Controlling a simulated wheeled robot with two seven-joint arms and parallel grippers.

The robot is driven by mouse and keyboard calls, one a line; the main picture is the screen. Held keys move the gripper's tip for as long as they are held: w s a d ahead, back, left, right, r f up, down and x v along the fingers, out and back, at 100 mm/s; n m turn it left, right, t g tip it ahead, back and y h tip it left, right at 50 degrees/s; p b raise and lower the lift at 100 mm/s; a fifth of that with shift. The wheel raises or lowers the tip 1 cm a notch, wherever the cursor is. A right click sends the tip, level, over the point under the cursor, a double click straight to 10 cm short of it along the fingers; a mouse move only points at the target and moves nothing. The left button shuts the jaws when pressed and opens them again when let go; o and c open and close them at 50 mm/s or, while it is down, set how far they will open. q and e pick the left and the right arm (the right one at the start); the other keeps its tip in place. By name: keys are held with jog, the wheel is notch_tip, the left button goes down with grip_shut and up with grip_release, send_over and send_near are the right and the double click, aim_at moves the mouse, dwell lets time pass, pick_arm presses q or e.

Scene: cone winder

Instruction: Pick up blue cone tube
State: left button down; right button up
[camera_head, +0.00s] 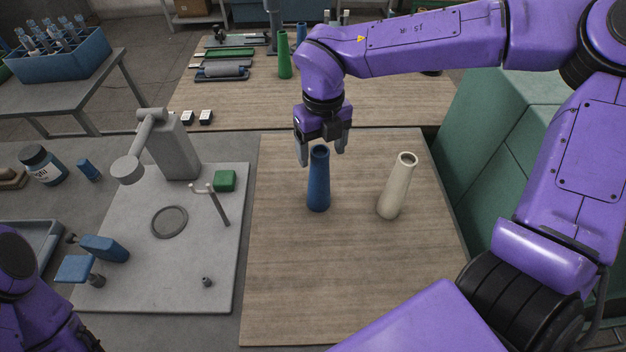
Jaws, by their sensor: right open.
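The blue cone tube (319,185) stands upright on the near wooden board, with its narrow end up. My right gripper (321,158) is above it, pointing down, with its jaws open. The two fingers appear on either side of the tube's top, and whether they touch it cannot be told. My left arm shows only as a purple part at the lower left, and its gripper is out of view.
A cream cone tube (397,186) stands to the right on the same wooden board (290,270). A grey plate with a grey stand (172,150) and a green block (224,181) lies left. A green cone (284,56) stands on the far table. The board's front is clear.

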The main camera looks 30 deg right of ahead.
aim_at(319, 180)
jog(key=f, duration=0.4)
jog(key=shift+w+f+p, duration=0.25)
jog(key=shift+w+p, duration=0.05)
jog(key=shift+p, duration=0.1)
jog(key=shift+a+f, duration=0.2)
jog(key=shift+d, duration=0.1)
jog(key=c, duration=1.1)
jog(key=shift+c, duration=0.2)
jog(key=shift+r, duration=0.1)
